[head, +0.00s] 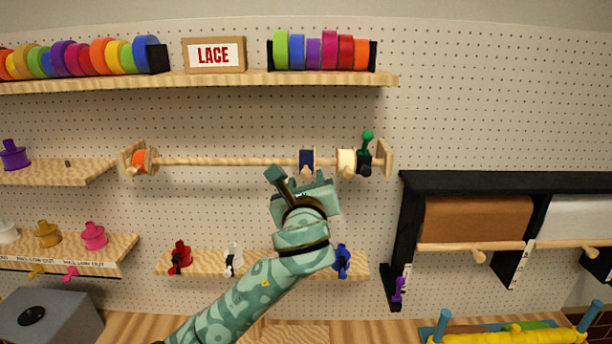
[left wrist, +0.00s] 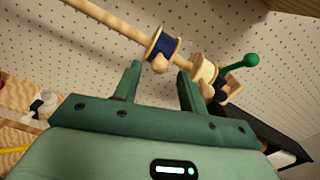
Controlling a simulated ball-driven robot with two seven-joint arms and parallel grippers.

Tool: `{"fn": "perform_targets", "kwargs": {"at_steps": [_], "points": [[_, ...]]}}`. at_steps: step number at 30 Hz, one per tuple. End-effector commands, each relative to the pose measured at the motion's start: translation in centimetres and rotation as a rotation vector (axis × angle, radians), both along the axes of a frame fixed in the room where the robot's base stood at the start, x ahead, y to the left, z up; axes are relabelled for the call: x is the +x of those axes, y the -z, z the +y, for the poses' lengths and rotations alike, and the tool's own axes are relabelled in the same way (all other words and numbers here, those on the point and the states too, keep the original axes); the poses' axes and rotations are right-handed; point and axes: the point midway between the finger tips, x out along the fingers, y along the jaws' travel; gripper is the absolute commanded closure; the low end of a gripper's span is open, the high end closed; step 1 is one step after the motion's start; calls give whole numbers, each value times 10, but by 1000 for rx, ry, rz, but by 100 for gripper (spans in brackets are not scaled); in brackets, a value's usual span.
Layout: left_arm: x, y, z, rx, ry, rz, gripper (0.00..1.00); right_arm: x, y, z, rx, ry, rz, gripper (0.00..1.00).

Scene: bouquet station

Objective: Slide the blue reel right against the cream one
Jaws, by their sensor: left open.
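The dark blue reel (head: 306,158) hangs on a horizontal wooden rod (head: 225,161), right of its middle. The cream reel (head: 346,160) is on the same rod to its right, with a short bare stretch of rod between them. My left gripper (head: 299,184) is open and empty, just below the rod near the blue reel. In the left wrist view, the blue reel (left wrist: 163,46) shows beyond the gap between the fingertips (left wrist: 158,76), and the cream reel (left wrist: 203,72) lies beyond the right finger. Contact with either reel cannot be made out. My right gripper is not in view.
An orange reel (head: 143,160) sits at the rod's left end. A black piece (head: 364,162) and a green knob (head: 367,136) are right of the cream reel, by the wooden end bracket (head: 385,157). The rod's middle is bare.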

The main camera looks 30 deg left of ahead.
Motion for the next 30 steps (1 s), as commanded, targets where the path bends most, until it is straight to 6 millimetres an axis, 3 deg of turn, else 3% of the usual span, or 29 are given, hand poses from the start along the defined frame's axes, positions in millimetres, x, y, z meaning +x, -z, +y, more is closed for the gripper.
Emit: {"fn": "perform_targets", "kwargs": {"at_steps": [6,14,18,19,24,30], "points": [[14,0,9,0,-1,-1,58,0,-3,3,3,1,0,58],[15,1,9,-1,0,-1,58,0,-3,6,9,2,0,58],[15,1,9,0,-1,0,97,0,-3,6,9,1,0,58],[15,1,9,0,-1,0,100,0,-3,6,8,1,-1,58],[18,0,5,-2,0,1,100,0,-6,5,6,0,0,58],[36,-1,-24,-4,2,3,100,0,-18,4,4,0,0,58]]}}
